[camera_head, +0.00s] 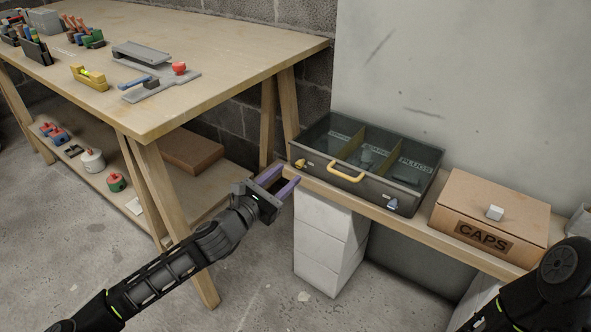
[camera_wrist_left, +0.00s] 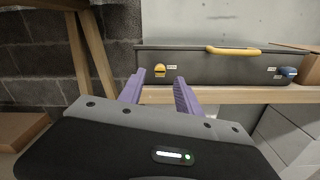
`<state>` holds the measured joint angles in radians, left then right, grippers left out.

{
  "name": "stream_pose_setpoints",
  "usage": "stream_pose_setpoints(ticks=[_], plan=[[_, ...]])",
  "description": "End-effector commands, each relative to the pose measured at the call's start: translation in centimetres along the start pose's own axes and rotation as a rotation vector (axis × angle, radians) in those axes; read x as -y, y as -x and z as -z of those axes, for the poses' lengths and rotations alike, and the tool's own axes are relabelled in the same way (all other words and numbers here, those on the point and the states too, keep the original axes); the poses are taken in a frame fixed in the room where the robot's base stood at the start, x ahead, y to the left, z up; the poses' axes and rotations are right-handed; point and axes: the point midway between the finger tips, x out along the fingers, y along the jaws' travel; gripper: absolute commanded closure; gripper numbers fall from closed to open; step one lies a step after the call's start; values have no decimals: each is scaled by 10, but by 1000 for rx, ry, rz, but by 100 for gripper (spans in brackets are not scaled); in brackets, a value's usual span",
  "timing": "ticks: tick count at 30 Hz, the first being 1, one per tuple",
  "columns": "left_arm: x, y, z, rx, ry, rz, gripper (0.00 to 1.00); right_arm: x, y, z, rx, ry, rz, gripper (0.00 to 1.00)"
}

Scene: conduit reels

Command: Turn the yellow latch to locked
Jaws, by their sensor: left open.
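The yellow latch (camera_head: 300,163) is on the left end of the front face of a dark grey case (camera_head: 376,196). It also shows in the left wrist view (camera_wrist_left: 160,69), beside a small white label. My left gripper (camera_head: 281,182) has purple fingers, open and empty, in front of and slightly below the latch, apart from it. In the left wrist view the fingertips (camera_wrist_left: 160,75) lie on either side of the latch in the picture. A blue latch (camera_head: 392,204) is on the right end of the case front. My right arm shows at the lower right; its gripper is out of frame.
The case has a yellow handle (camera_head: 345,176) and a clear lid over compartments. It stands on a wooden shelf (camera_head: 420,233) beside a cardboard CAPS box (camera_head: 493,212). A wooden workbench (camera_head: 230,60) with tools stands at the left. White blocks (camera_head: 325,240) stand below the shelf.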

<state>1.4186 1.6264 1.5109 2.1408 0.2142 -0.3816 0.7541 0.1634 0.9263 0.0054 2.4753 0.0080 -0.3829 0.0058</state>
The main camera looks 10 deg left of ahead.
Motion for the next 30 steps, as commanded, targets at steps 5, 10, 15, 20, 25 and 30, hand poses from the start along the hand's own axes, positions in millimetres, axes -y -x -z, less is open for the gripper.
stream_pose_setpoints(ticks=[5, 10, 15, 20, 25, 30], plan=[[2, -30, 2, 1, -2, 3, 60, -3, -11, 1, -4, -1, 0, 64], [1, -47, 1, 1, -1, 2, 60, -4, -15, 1, -7, -1, 0, 64], [0, -50, 0, 0, -1, 1, 60, -4, -15, 2, -7, -1, 0, 64], [0, -50, 0, 0, -1, 1, 60, -4, -14, 2, -8, -1, 0, 64], [0, -50, 0, 0, -1, 2, 74, -4, -14, 2, -8, -1, 0, 64], [0, -50, 0, 0, -1, 2, 88, -4, -14, 2, -8, -1, 0, 64]])
